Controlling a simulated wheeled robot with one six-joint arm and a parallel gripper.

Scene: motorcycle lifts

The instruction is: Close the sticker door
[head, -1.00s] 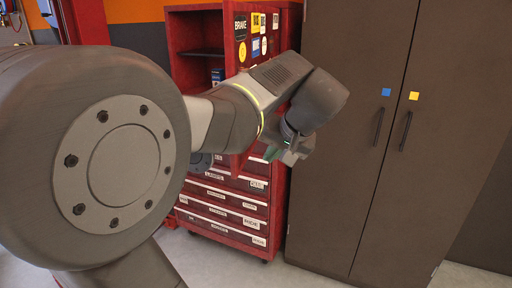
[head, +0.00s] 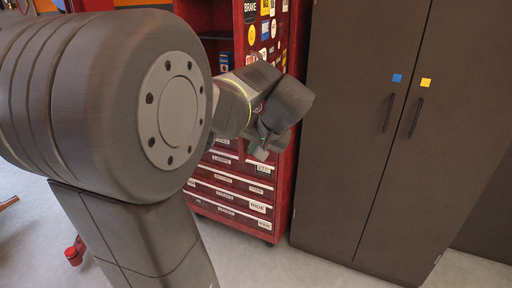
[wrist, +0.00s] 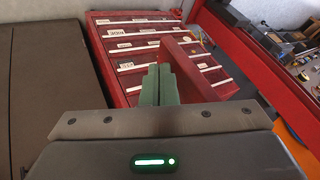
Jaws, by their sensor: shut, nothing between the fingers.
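The sticker door (head: 265,40) is a red panel covered with stickers on the upper right of the red tool cabinet (head: 232,208). It stands open, and the dark interior shows to its left. My gripper (head: 260,150) is shut and empty, in front of the cabinet's drawers and below the stickers; my wrist link covers the door's lower part. In the wrist view my green fingers (wrist: 160,85) are together, with a red panel behind them and labelled drawers beyond. I cannot tell whether they touch the panel.
A tall brown cabinet (head: 345,180) with two handles stands close on the right. A shelf with small items (wrist: 285,45) shows at the right of the wrist view. My arm hides much of the left. Grey floor is free in front of the cabinets.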

